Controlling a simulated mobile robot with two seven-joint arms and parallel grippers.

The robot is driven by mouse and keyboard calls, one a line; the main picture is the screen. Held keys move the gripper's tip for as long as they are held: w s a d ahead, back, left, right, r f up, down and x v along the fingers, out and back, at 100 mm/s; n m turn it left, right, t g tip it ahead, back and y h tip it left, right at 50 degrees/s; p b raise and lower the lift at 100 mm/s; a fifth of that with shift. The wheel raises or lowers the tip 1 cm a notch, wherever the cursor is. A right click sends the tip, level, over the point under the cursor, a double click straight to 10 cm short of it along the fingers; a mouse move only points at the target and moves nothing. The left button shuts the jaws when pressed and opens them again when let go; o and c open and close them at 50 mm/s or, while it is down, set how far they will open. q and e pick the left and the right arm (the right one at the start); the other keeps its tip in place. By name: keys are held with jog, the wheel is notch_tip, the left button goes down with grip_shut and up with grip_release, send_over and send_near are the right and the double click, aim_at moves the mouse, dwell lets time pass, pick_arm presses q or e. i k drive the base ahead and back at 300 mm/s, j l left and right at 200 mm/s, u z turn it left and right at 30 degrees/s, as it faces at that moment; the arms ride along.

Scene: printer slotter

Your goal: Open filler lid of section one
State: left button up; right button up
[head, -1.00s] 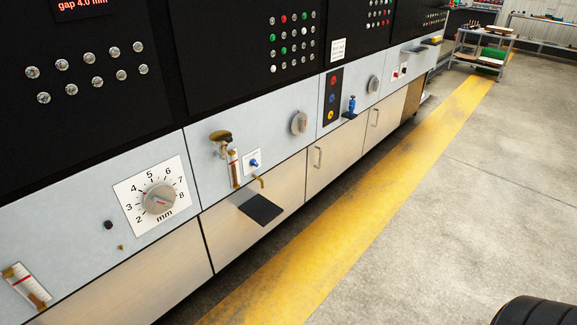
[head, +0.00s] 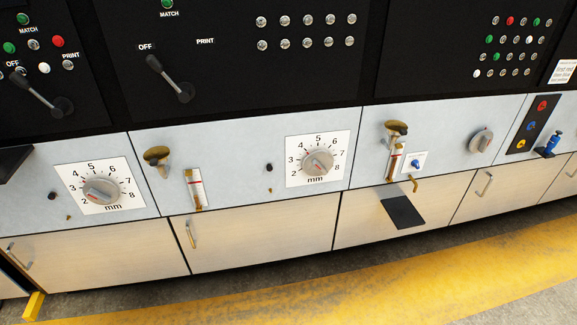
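Two brass filler fittings with dark gold caps show on the pale grey panel in the head view. One filler lid (head: 157,154) is left of centre, above and left of a sight gauge (head: 194,189). The other filler lid (head: 397,128) is right of centre, above a second sight gauge (head: 395,161). Both caps appear to sit on their fittings, but they are too small to be sure. No label that I can read tells which belongs to section one. Neither of my grippers is in view.
A dial (head: 318,162) sits between the fillers, and another dial (head: 102,190) is further left. Black panels with levers and buttons rise above. A black tray (head: 403,212) juts out below a brass spout (head: 414,184). Floor with a yellow stripe (head: 330,283) lies clear in front.

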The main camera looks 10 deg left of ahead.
aim_at(153, 155)
jog(key=i+u, duration=0.15)
jog(key=u, duration=1.25)
